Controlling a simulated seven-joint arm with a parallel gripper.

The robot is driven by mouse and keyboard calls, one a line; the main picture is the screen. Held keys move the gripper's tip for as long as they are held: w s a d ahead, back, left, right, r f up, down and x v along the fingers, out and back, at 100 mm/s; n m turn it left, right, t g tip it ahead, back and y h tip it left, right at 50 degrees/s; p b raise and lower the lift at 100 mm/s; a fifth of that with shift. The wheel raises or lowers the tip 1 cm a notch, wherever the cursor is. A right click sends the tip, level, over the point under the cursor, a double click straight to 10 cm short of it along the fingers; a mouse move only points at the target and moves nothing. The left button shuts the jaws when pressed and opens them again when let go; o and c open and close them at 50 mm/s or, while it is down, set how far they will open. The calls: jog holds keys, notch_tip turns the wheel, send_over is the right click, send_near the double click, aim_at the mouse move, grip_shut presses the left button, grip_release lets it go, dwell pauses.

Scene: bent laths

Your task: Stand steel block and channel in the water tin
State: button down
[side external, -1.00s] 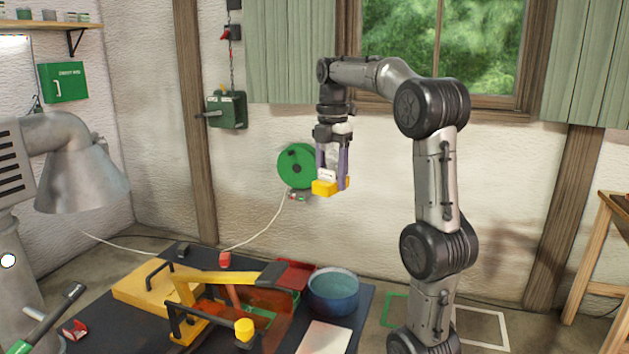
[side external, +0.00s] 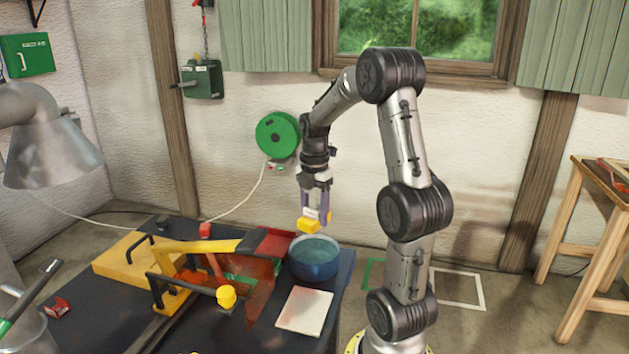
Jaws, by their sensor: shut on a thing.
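The water tin (side external: 314,270) is a round blue tin with water in it, standing on the dark bench at the centre. My gripper (side external: 316,216) points down just above the tin's back rim. It is shut on a small yellow and whitish piece (side external: 307,227), which appears just above the water. I cannot tell from this view whether this piece is the steel block, the channel or both, nor whether it touches the tin.
A pale flat board (side external: 304,310) lies in front of the tin. A red tray (side external: 272,241) is behind left of it. A yellow-armed tool with a black handle (side external: 200,247) and a yellow knob (side external: 226,297) stands left. A grey hood (side external: 50,150) hangs at far left.

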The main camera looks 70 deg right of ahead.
jog(key=shift+f, duration=6.05)
jog(key=shift+f, duration=0.25)
jog(key=shift+c, duration=0.6)
grip_release()
jog(key=shift+r, duration=0.1)
